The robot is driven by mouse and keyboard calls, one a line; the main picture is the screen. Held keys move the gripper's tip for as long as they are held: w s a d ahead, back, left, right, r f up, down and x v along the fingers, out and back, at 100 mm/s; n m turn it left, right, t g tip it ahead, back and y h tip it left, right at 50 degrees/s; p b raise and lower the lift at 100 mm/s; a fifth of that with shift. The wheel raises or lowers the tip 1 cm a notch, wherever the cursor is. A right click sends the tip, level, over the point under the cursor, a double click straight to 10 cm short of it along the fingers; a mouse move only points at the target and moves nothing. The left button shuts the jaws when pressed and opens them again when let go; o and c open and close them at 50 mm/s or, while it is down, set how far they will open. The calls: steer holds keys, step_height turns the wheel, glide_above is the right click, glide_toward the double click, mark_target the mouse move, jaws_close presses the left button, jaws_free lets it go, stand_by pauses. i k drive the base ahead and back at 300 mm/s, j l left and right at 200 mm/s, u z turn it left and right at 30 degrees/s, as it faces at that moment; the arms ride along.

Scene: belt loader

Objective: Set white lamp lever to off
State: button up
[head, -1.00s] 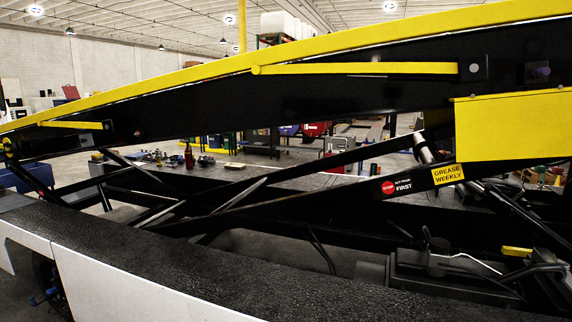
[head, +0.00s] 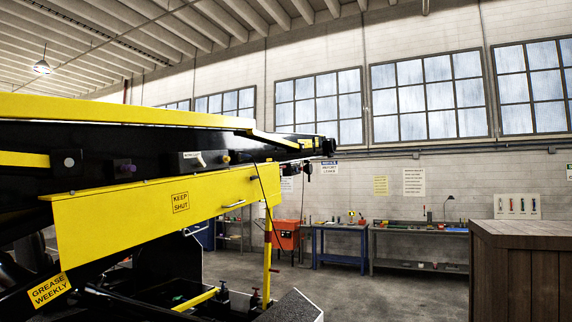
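A small plate with a pale, whitish lever-like part (head: 199,160) and a tiny label is mounted on the black side of the belt loader's boom, above the yellow panel. It may be the white lamp lever. The label is too small to read and I cannot tell its setting. My gripper is not in view.
The belt loader's yellow "KEEP SHUT" panel (head: 120,222) fills the left. A purple knob (head: 126,168) sits on the boom. A wooden crate (head: 535,275) stands at the right. Workbenches (head: 420,231) and an orange cabinet (head: 286,236) line the wall. Open floor lies between.

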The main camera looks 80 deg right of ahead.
mark_target(201, 163)
steer(key=z, duration=2)
steer(key=i+l+u, duration=0.3)
steer(key=i+l, duration=1.7)
steer(key=i, duration=0.1)
